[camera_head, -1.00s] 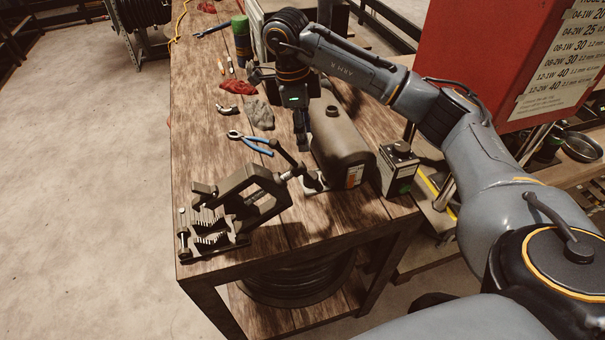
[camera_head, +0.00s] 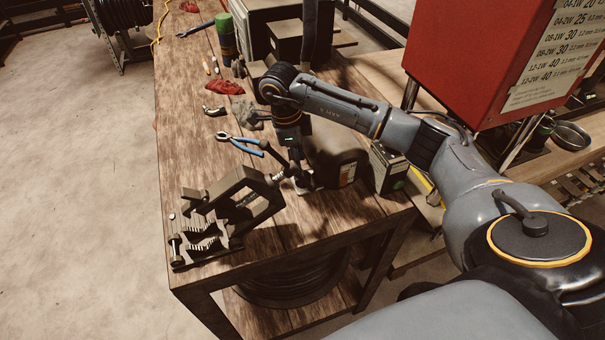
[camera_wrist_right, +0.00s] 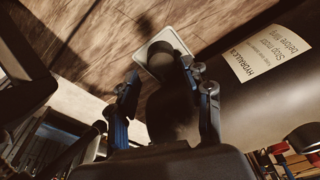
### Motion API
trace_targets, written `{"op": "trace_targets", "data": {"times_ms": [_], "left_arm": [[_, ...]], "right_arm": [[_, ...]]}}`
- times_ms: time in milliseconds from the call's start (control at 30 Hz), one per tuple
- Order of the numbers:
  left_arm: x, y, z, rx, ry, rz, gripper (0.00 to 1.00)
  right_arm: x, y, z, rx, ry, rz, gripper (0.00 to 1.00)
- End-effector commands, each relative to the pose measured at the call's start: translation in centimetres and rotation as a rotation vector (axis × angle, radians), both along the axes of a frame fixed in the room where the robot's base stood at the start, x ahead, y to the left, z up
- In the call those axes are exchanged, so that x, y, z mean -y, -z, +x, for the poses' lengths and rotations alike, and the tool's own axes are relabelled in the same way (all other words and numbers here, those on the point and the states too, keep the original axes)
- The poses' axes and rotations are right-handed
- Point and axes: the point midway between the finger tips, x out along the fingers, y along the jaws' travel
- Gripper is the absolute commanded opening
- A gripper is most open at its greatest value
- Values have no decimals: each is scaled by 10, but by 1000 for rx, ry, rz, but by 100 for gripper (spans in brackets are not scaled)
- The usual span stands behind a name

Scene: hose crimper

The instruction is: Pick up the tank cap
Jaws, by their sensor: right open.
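The right gripper (camera_head: 297,170) points down beside the dark tank (camera_head: 338,150). It is over a small light square plate (camera_head: 304,187). In the right wrist view, a dark round piece that looks like the tank cap (camera_wrist_right: 160,56) sits on the plate (camera_wrist_right: 178,38). The fingers of the right gripper (camera_wrist_right: 160,78) are apart, one on each side of the line to this piece. I cannot tell whether they touch it. In the head view the gripper mostly hides the piece. The left gripper is not in view.
A dark box (camera_head: 388,165) stands right of the tank. The bench's left strip is mostly clear.

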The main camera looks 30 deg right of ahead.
Motion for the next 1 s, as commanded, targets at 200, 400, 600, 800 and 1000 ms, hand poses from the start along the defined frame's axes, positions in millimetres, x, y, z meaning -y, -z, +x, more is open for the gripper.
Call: {"op": "trace_targets", "data": {"times_ms": [200, 400, 600, 800, 1000], "left_arm": [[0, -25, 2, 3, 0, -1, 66], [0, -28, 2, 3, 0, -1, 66], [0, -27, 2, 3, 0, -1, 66], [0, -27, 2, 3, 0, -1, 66], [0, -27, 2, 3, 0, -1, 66]], "right_arm": [[6, 28, -3, -7, 1, 1, 50], [9, 45, -4, -1, 0, 0, 50], [9, 46, -4, -1, 0, 0, 48], [9, 46, -4, -1, 0, 0, 13], [9, 45, -3, -1, 0, 0, 13]]}}
